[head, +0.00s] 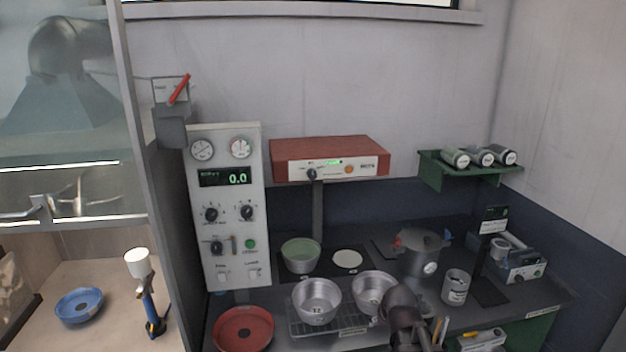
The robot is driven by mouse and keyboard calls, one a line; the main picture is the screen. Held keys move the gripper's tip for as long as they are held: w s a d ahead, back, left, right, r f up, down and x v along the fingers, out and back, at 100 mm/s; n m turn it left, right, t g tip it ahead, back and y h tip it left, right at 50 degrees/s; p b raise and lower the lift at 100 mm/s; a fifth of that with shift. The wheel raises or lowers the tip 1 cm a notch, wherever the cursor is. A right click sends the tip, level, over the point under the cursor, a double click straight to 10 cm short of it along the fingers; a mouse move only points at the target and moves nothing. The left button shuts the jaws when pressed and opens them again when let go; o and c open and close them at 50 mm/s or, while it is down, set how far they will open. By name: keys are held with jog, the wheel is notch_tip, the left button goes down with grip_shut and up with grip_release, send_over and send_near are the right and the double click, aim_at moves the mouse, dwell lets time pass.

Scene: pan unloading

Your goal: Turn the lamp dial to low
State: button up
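A red-topped box (330,148) with a pale front panel is mounted on a post against the back wall, and looks like the lamp unit. A black dial (311,174) sits at the left of its panel, beside a small green display (333,162) and an orange button (349,170). The dial's markings are too small to read. A dark shape that appears to be my gripper (402,312) is at the lower middle, in front of the metal pots, well below and right of the dial. Its fingers are not clear.
A control panel (228,265) with gauges and several knobs stands left of the lamp. Below are a green bowl (301,256), two metal pans (317,300) on a rack, a lidded pot (421,252) and a red pan (243,330). A shelf (432,170) holds jars at right.

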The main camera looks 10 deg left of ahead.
jog(key=w+a+r+t+y, duration=0.1)
jog(key=w+a+r+t, duration=0.3)
jog(key=w, duration=0.4)
jog(key=n+t+y, duration=0.2)
jog(key=t+y, duration=0.3)
jog(key=t, duration=0.7)
send_near(313, 177)
jog(key=v, duration=0.4)
jog(key=shift+s+p, duration=0.2)
jog(key=shift+p, duration=0.1)
jog(key=shift+w+a, duration=0.1)
jog(key=shift+w, duration=0.05)
jog(key=p+x, duration=0.5)
jog(key=x, duration=0.8)
jog(key=shift+w, duration=0.2)
jog(key=shift+r, duration=0.1)
grip_shut()
